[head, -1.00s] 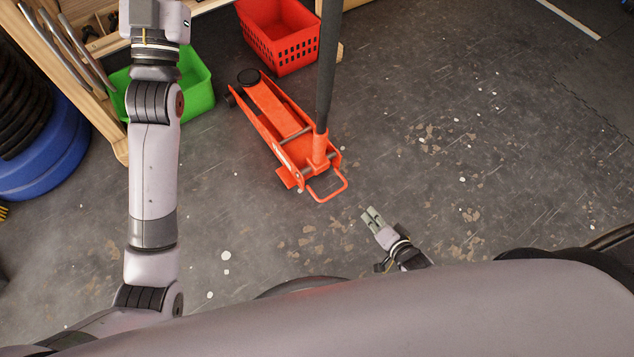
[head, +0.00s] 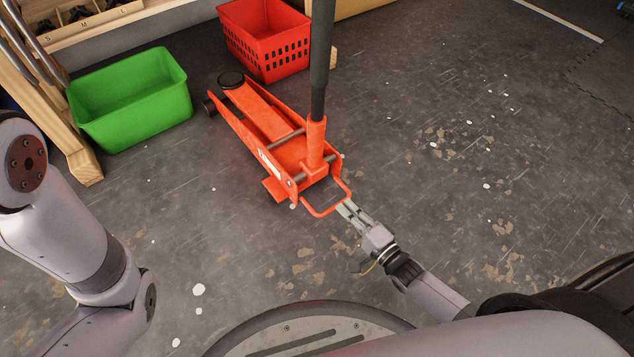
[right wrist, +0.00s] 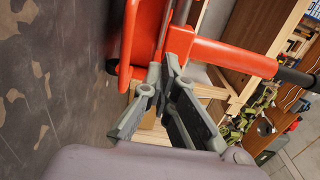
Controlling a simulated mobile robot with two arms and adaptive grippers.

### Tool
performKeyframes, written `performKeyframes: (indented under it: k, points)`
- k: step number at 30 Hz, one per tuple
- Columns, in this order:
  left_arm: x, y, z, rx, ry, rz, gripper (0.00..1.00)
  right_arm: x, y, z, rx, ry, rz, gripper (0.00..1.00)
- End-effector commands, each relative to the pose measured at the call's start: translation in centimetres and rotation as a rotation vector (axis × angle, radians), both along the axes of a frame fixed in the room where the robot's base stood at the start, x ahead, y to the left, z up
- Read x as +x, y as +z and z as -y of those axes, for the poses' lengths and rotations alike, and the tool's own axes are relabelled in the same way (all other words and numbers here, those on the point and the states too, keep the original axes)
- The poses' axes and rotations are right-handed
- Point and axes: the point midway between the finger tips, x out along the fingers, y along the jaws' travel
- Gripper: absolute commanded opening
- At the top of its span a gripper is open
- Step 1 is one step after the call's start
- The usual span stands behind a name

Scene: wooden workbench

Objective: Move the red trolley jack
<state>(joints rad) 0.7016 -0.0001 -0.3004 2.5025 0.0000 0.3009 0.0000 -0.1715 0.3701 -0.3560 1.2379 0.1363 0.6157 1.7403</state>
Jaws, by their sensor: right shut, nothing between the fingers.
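The red trolley jack (head: 270,130) stands on the floor in the middle of the head view, its dark upright handle (head: 321,60) rising from the near end. A red wire loop (head: 322,212) sticks out at that near end. My right gripper (head: 347,208) is at the right side of this loop, its fingers shut with nothing between them. In the right wrist view the shut fingertips (right wrist: 168,70) lie close to the red jack frame (right wrist: 145,30); I cannot tell whether they touch it. My left arm shows at the left, but its gripper is out of view.
A green bin (head: 130,105) and a red basket (head: 265,45) stand behind the jack, by the wooden workbench (head: 85,165). The floor (head: 480,130) to the right of the jack is clear.

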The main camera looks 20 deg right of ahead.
Motion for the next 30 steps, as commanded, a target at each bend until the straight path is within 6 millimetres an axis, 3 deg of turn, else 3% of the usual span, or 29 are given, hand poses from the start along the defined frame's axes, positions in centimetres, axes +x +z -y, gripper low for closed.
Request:
performKeyframes:
  k: [15, 21, 30]
  points:
    - [0.1, -6.9, 0.0, 0.001, 0.001, -0.004, 0.54, 9.7, -0.5, -3.5, -0.001, 0.0, 0.005, 0.0]
    - [0.1, -8.2, 0.0, 0.001, 0.001, -0.003, 0.54, 11.5, -0.3, -4.2, -0.002, 0.0, 0.002, 0.0]
    - [0.1, -8.3, 0.0, 0.001, 0.001, -0.003, 0.54, 12.0, 0.0, -4.4, -0.002, -0.001, 0.0, 0.0]
